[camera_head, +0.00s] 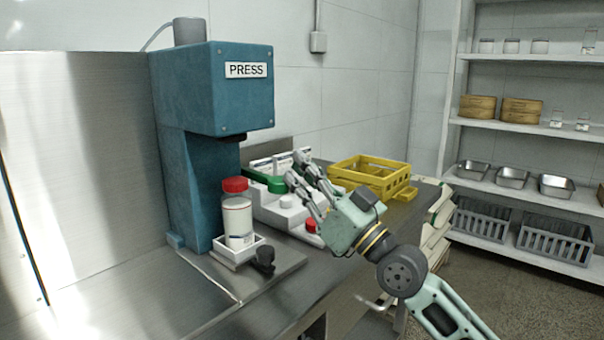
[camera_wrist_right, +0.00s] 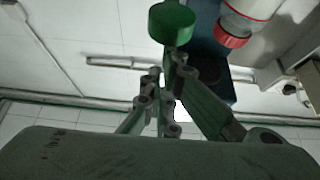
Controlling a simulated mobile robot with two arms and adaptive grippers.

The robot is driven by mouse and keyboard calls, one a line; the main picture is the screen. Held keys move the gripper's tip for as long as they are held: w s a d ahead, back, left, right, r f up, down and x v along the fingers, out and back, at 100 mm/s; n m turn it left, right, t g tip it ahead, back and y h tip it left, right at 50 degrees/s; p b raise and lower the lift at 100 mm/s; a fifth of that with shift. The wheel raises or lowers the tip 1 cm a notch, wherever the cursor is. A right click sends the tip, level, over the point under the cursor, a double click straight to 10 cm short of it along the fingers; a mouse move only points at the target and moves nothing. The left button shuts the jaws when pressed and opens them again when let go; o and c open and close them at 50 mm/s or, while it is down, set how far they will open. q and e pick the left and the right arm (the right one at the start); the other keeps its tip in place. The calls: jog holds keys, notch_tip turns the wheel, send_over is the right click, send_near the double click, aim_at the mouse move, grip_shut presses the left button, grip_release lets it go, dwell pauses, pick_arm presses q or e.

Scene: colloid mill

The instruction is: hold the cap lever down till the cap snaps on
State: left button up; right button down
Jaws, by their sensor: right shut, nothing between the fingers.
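The blue press (camera_head: 212,90) stands on the bench with a white bottle (camera_head: 238,222) under its head. A red cap (camera_head: 235,185) sits on top of the bottle; I cannot tell if it is fully seated. A white machine (camera_head: 285,212) stands right of the bottle, with a green part (camera_head: 277,184) on it. My right gripper (camera_head: 296,166) is shut and empty, just above and right of that green part. In the right wrist view, a round green knob (camera_wrist_right: 172,22) is at the fingertips; contact is unclear. I cannot tell which part is the cap lever. My left gripper is not in view.
The bottle stands in a white square holder (camera_head: 240,248) on a metal plate, with a black knob (camera_head: 264,258) in front. A yellow crate (camera_head: 372,176) stands behind my right gripper. Shelves (camera_head: 530,190) with trays and baskets are at the right.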

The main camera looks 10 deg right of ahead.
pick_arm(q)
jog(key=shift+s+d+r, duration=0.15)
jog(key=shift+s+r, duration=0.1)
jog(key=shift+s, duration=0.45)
pick_arm(e)
jog(key=s+d+f, duration=0.2)
jog(key=s+d, duration=0.4)
jog(key=shift+s+d+f, duration=0.15)
jog(key=shift+s+d, duration=0.05)
jog(key=shift+s, duration=0.2)
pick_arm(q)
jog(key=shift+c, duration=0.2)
